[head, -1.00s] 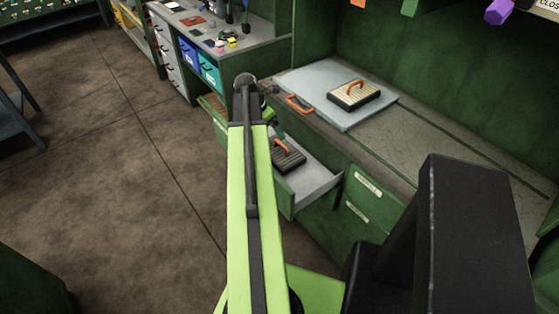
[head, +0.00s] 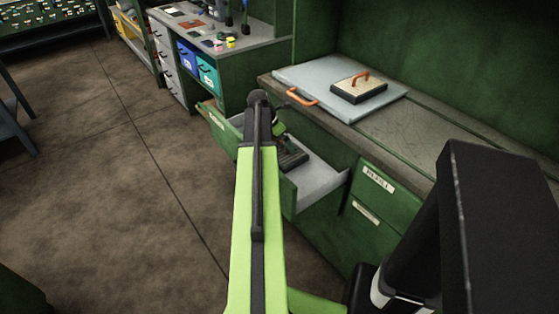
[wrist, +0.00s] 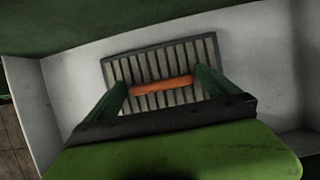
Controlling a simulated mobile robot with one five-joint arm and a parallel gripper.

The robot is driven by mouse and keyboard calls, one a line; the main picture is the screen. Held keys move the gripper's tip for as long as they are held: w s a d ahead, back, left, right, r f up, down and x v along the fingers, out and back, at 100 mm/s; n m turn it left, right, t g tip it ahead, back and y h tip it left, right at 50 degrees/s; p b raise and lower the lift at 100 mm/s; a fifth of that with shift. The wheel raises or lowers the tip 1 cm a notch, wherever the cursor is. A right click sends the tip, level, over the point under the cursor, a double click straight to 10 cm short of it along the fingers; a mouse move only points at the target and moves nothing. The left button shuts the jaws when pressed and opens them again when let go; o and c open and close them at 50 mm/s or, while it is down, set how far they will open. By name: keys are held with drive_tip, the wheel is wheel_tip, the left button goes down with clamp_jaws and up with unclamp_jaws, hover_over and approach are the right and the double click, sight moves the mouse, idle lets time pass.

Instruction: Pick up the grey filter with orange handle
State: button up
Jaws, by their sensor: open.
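The grey filter (wrist: 160,58) lies flat in the open drawer, with a dark frame and pale slats in the wrist view. Its orange handle (wrist: 165,86) runs across between my gripper's two green fingers. My gripper (wrist: 161,80) is open, one finger near each end of the handle; I cannot tell whether either touches it. In the head view my arm hides part of the filter (head: 294,159), and its handle does not show there. A second filter (head: 359,92), beige on top with an orange handle, sits on the counter.
Closed green drawers (head: 372,203) stand to the right. The floor at left is clear.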

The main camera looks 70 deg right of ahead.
drive_tip(key=c, duration=1.9)
drive_tip(key=shift+c, duration=0.2)
